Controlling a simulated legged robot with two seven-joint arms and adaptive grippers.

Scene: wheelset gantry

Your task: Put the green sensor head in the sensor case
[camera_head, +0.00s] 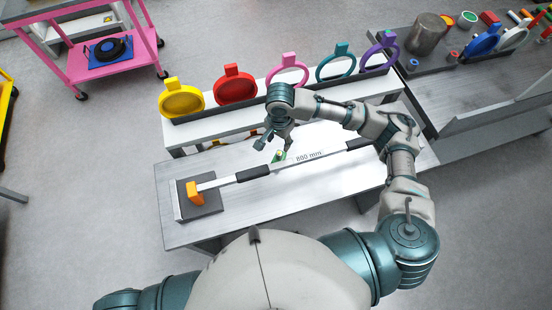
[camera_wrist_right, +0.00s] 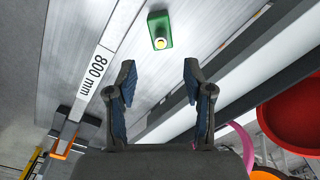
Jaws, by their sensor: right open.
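The green sensor head (camera_head: 279,156) lies on the metal bench beside the long measuring bar (camera_head: 223,182). In the right wrist view it is a small green block (camera_wrist_right: 160,24) with a bright round end, just beyond the fingertips and between their lines. My right gripper (camera_head: 273,144) is above the bench by the sensor head. In the right wrist view its two fingers (camera_wrist_right: 159,76) are apart with nothing between them. My left gripper is out of view. I cannot make out which thing is the sensor case.
A raised shelf (camera_head: 222,122) behind the bar holds yellow, red, pink, teal and purple rings. An orange block (camera_head: 194,193) sits at the bar's left end on a dark pad. A cluttered bench (camera_head: 459,88) stands right, a pink cart (camera_head: 72,55) far left.

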